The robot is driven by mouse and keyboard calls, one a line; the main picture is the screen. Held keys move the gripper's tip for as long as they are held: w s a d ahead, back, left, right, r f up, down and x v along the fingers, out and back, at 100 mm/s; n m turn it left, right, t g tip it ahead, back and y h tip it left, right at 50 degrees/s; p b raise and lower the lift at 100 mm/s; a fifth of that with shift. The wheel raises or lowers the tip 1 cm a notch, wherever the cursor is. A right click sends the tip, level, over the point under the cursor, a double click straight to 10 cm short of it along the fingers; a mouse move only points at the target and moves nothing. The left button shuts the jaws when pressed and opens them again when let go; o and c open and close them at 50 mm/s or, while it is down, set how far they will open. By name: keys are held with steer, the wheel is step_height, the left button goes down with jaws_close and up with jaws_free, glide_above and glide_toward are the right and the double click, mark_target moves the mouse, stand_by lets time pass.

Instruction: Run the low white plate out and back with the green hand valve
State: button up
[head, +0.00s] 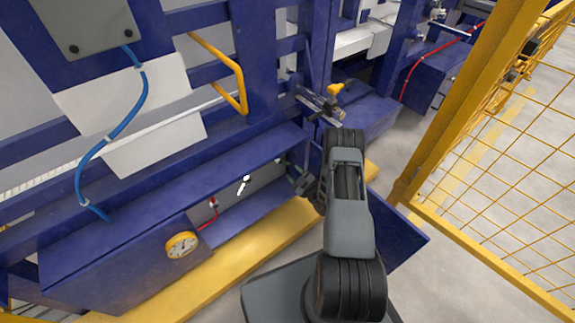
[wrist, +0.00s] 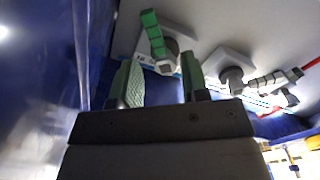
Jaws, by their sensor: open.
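The green hand valve (wrist: 152,34) shows in the wrist view on the pale panel, its green lever just beyond my fingertips. My gripper (wrist: 158,66) is open, with green pads on both fingers and nothing between them. The lever stands above the gap between the fingers, apart from them as far as I can see. In the head view my gripper (head: 292,172) reaches into the low blue box, partly hidden by my arm, and I cannot make out the green valve there. A white plate (head: 150,140) hangs on the blue frame at left; I cannot tell whether it is the low one.
A second valve (wrist: 262,82) with a pale lever and a red cable sits to the right in the wrist view. A yellow mesh fence (head: 500,190) borders the right.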

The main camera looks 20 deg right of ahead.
steer(key=p+v, duration=0.1)
steer(key=v, duration=0.6)
steer(key=shift+a, duration=0.1)
stand_by(1.2)
